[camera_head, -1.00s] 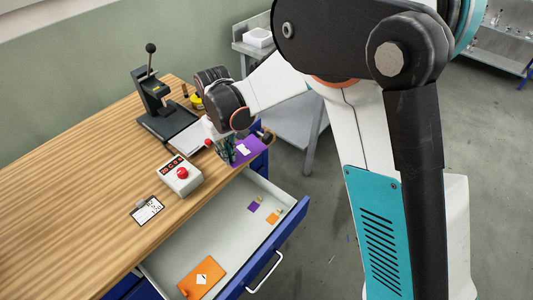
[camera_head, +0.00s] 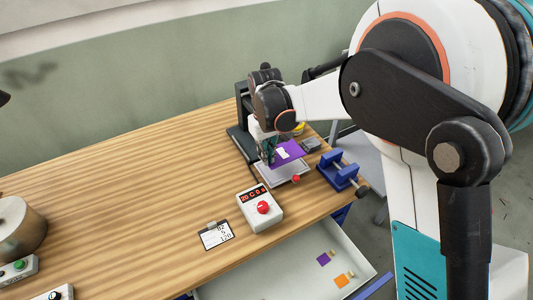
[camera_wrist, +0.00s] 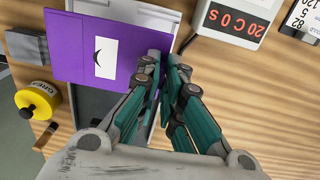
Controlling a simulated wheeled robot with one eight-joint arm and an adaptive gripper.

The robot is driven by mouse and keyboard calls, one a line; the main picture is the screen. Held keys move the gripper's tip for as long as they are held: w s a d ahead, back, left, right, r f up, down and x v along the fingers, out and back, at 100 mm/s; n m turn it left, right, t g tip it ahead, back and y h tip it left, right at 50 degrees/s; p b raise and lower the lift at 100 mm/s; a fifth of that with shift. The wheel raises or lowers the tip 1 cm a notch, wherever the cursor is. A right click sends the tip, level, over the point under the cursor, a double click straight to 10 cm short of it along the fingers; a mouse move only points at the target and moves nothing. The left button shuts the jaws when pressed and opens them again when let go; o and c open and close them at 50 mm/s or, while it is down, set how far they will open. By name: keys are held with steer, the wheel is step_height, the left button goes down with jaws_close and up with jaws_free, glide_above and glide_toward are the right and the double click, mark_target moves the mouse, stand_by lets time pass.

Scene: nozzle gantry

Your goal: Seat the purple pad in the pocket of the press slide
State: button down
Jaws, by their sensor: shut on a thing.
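The purple pad (camera_head: 290,154) is a flat plate with a white label; in the wrist view the label on the pad (camera_wrist: 125,40) carries a dark crescent. My gripper (camera_head: 269,152) is shut on one edge of the pad, and the fingers (camera_wrist: 167,68) show at that edge in the wrist view. The pad is above the pale press slide (camera_head: 284,178), in front of the dark press (camera_head: 240,140). In the wrist view the slide's pale end (camera_wrist: 112,9) shows past the pad. The pocket is mostly hidden by the pad, and the gap beneath cannot be judged.
A white timer box (camera_head: 260,208) with a red button stands in front of the slide. A blue vise (camera_head: 339,171) is at right. A yellow-lidded tin (camera_wrist: 37,101) and a grey block (camera_wrist: 27,45) lie beside the press. The drawer (camera_head: 305,275) is open. Bench at left is largely clear.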

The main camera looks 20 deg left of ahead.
steer(key=b, duration=0.2)
glide_above(266, 173)
steer(key=shift+f, duration=2.3)
steer(key=shift+f+b, duration=0.75)
steer(key=shift+b, duration=0.25)
stand_by(0.4)
steer(key=c, duration=1.7)
jaws_free()
steer(key=shift+r, duration=0.15)
steer(key=shift+r+p, duration=2)
steer(key=shift+r, duration=1.45)
